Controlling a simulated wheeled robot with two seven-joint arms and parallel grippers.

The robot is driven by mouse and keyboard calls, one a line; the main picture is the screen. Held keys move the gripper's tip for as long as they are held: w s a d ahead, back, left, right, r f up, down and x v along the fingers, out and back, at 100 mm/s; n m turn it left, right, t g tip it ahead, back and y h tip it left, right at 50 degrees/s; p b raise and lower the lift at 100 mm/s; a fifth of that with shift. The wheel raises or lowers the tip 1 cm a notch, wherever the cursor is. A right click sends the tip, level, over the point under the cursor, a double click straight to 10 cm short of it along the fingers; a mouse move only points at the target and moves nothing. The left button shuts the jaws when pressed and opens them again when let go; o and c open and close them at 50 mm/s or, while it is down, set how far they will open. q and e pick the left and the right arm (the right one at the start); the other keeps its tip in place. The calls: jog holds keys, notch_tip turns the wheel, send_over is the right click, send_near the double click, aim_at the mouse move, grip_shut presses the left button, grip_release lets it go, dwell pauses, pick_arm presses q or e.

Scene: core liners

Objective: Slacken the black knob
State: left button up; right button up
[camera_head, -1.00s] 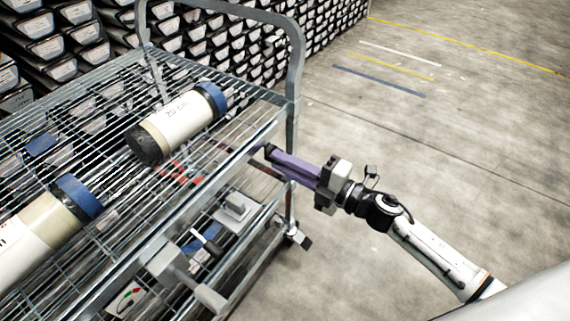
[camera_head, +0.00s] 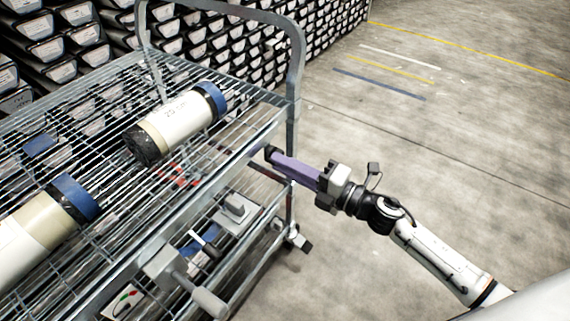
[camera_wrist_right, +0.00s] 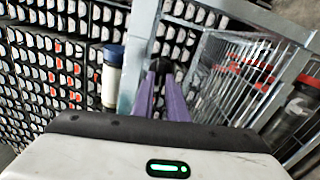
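The black knob (camera_head: 270,151) sits at the right side of the wire cart, just below its top shelf. My right gripper (camera_head: 276,156) reaches it from the right, with its long purple fingers around the knob. In the right wrist view the black knob (camera_wrist_right: 178,70) shows dark at the far end of the two purple fingers (camera_wrist_right: 160,78). A narrow gap runs between the fingers, and they look shut on the knob. The fingers partly hide the knob. My left gripper is in neither view.
The metal wire cart (camera_head: 292,100) holds two cream core tubes with blue bands, one farther (camera_head: 178,122) and one nearer (camera_head: 30,232). Grey items (camera_head: 165,265) stand lower down. Racks of trays fill the back. The concrete floor at right is clear.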

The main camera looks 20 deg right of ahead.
jog(key=o, duration=0.4)
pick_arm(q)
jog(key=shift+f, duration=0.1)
pick_arm(e)
jog(key=shift+s, duration=0.1)
jog(key=v, duration=1)
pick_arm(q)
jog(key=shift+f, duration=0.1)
pick_arm(e)
jog(key=shift+d, duration=0.1)
